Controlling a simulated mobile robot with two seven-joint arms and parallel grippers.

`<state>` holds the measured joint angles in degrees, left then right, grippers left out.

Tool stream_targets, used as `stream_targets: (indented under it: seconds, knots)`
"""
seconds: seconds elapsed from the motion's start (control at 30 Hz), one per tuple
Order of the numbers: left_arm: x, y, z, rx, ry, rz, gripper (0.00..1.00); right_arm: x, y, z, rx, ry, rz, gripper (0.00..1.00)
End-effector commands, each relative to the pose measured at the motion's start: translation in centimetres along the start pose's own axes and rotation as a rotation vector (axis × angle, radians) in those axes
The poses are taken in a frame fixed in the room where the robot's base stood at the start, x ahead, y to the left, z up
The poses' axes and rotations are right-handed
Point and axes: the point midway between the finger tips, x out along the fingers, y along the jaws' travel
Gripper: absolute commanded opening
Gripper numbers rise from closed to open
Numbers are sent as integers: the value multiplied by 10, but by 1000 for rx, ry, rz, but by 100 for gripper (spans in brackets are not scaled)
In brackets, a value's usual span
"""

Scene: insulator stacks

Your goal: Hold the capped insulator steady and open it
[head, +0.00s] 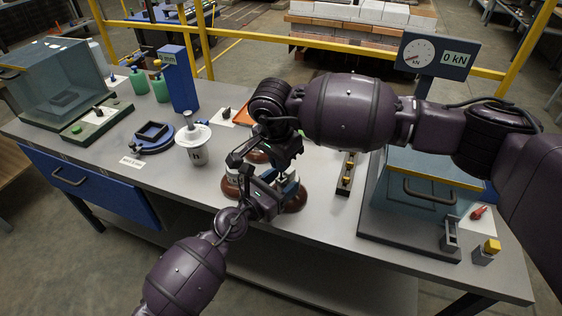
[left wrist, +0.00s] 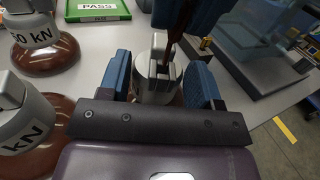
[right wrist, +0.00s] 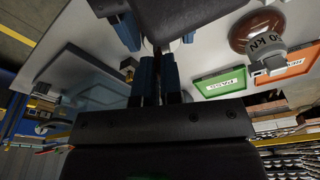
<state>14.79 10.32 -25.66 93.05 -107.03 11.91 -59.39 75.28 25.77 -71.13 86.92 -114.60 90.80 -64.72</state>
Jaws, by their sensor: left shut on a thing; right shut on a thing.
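The held insulator has a grey metal cap (left wrist: 158,84), with a slotted top, in the left wrist view. My left gripper (head: 268,192) is shut around this cap, with one blue finger on each side in the left wrist view (left wrist: 160,82). My right gripper (head: 285,150) comes down from above and shows at the top of the left wrist view. Its fingers (right wrist: 158,78) are nearly together on a thin dark part above the cap, too hidden to identify. In the head view, brown insulator skirts (head: 293,198) show below the grippers; the arms hide much of them.
Another insulator marked kN (right wrist: 262,42) stands close by, beside a green PASS tray (right wrist: 220,84) and an orange tray (right wrist: 290,67). A white-lidded pot (head: 193,148) and blue ring stand (head: 155,138) are left. A blue box (head: 415,190) is right.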

Motion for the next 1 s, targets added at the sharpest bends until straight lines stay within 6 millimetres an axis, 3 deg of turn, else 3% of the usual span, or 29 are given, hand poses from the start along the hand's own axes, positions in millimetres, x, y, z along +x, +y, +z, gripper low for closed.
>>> stream_targets:
  seconds: [0.3, 0.7, 0.93, 0.97, 1.0]
  knots:
    - [0, 1, 0, 1, 1, 2, 16, -2, 0, -1, 0, 1, -1, 0]
    - [0, 1, 0, 1, 1, 2, 16, -38, 0, -6, -1, 1, -1, 0]
    - [0, 1, 0, 1, 1, 2, 16, -40, 0, -6, 0, 0, 0, 0]
    - [0, 1, 0, 1, 1, 2, 63, -40, 0, -6, 0, 0, 0, 0]
    - [0, 1, 0, 1, 1, 2, 69, -40, 0, -6, 0, 0, 0, 0]
